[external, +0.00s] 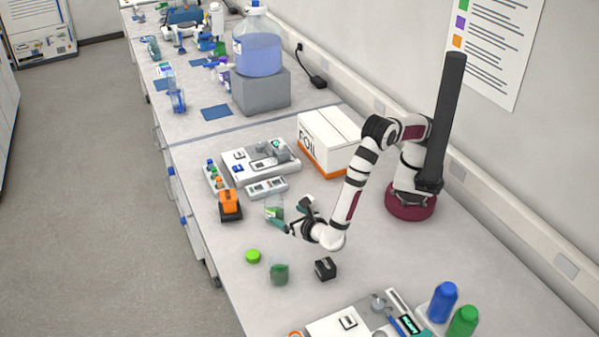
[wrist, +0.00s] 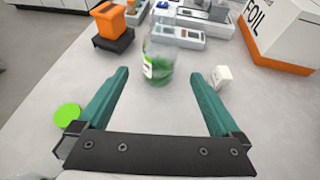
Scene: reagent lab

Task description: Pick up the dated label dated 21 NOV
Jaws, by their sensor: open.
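I cannot read the date 21 NOV on anything in either view, so I cannot tell which thing is that dated label. A small white block (wrist: 221,77) with faint marks lies on the bench just right of my right finger in the wrist view. My gripper (wrist: 158,76) is open and empty, its teal fingers spread low over the bench; it also shows in the external view (external: 291,217). A clear jar with green contents and a white label (wrist: 158,62) stands ahead, between the fingertips in the picture; it also shows in the external view (external: 273,207).
An orange-and-black device (external: 230,204) stands left of the jar. A grey instrument tray (external: 262,162) and a FOIL box (external: 327,140) are behind. A green lid (external: 252,256), a second green jar (external: 279,274) and a black block (external: 325,268) are nearer. Blue and green bottles stand front right.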

